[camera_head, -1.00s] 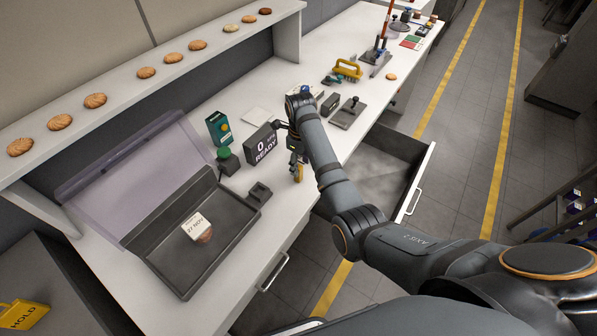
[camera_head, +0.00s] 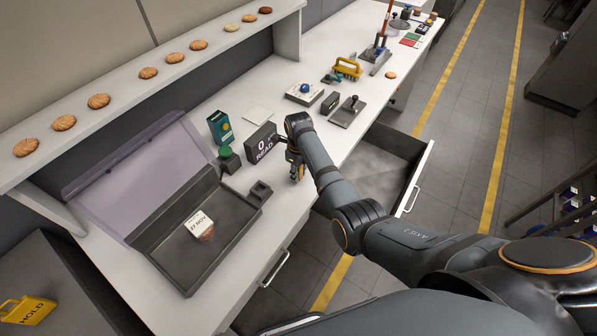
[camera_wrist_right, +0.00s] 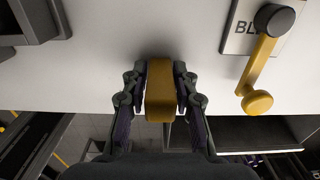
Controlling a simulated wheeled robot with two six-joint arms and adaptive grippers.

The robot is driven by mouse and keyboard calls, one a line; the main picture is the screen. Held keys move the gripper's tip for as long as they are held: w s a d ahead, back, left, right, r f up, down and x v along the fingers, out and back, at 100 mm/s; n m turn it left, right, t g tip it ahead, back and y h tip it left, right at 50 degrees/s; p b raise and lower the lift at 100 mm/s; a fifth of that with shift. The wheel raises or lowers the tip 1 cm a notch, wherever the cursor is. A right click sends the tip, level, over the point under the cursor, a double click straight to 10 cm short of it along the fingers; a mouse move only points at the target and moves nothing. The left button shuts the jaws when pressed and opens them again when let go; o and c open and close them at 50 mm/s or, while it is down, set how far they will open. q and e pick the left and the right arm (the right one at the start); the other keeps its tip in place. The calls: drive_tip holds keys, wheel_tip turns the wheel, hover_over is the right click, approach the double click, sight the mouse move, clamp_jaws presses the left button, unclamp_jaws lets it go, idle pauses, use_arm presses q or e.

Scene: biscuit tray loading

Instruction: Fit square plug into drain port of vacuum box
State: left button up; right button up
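The vacuum box (camera_head: 172,275) is an open dark tray with a raised clear lid, at the left of the bench in the head view. The drain port appears to be the small dark block with a square opening (camera_head: 262,189) at the box's right corner. My right gripper (camera_head: 296,166) is right of that block, apart from it, over the bench's front edge. It is shut on a mustard-yellow block, apparently the square plug (camera_wrist_right: 160,105), in the right wrist view. Dark fixture parts (camera_wrist_right: 35,22) show at that view's upper left. My left gripper is not in view.
A date-marked pack (camera_head: 199,222) with a biscuit lies in the box. A yellow lever (camera_wrist_right: 262,65) on a lettered plate is right of the plug. An open drawer (camera_head: 415,180) is below.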

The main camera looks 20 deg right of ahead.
clamp_jaws()
wheel_tip(320, 180, up, 10)
drive_tip(key=shift+f+b, duration=0.1)
drive_tip(key=shift+b, duration=1)
wheel_tip(320, 180, down, 5)
drive_tip(key=b, duration=0.5)
drive_tip(key=shift+f, duration=0.1)
drive_tip(key=shift+r, duration=0.2)
